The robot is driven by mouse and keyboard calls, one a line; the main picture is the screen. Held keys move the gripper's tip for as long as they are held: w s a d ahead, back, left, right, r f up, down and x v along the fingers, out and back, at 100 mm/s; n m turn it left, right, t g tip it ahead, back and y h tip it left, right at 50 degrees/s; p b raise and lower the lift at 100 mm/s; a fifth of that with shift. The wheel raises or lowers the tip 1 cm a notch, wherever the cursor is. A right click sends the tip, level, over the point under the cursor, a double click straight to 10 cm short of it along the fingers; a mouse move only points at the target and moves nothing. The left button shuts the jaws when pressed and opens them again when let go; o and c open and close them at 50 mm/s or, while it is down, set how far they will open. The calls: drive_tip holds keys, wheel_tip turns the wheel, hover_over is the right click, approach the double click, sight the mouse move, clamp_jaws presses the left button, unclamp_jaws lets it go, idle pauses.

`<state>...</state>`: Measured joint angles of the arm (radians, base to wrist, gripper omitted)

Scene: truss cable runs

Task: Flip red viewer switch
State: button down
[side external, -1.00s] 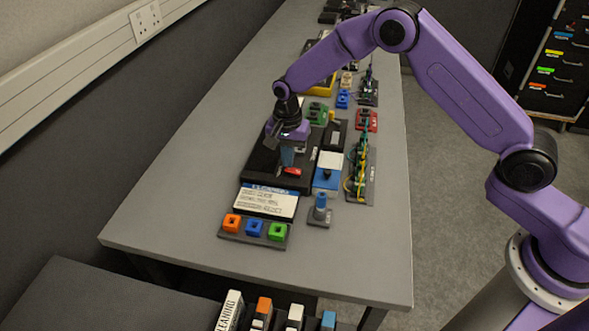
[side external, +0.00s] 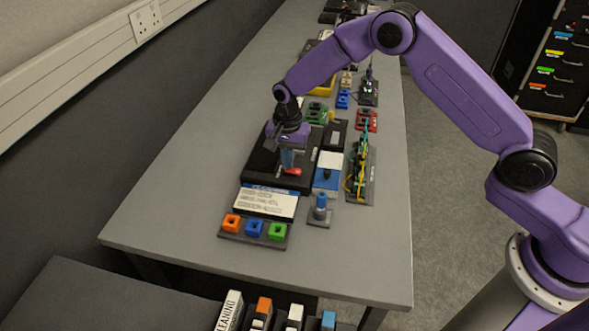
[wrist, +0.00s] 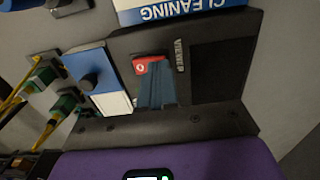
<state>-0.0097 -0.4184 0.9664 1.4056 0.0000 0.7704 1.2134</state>
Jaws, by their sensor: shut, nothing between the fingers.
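The red viewer switch (side external: 293,171) sits on a black panel (side external: 258,167) on the bench. In the wrist view the red switch (wrist: 150,65) shows beside the "VIEWER" label (wrist: 180,56), partly covered by my fingers. My gripper (side external: 288,166) points down over the panel with its blue-grey fingers shut and empty. In the wrist view my gripper (wrist: 154,84) has its fingertips at the switch, touching it or just above it; I cannot tell which.
A blue block with a white top and a dark knob (side external: 327,173) stands right of the panel. A cable board (side external: 360,172) lies further right.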

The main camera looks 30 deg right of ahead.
drive_tip(key=shift+f, duration=0.4)
idle(0.3)
drive_tip(key=shift+r, duration=3.55)
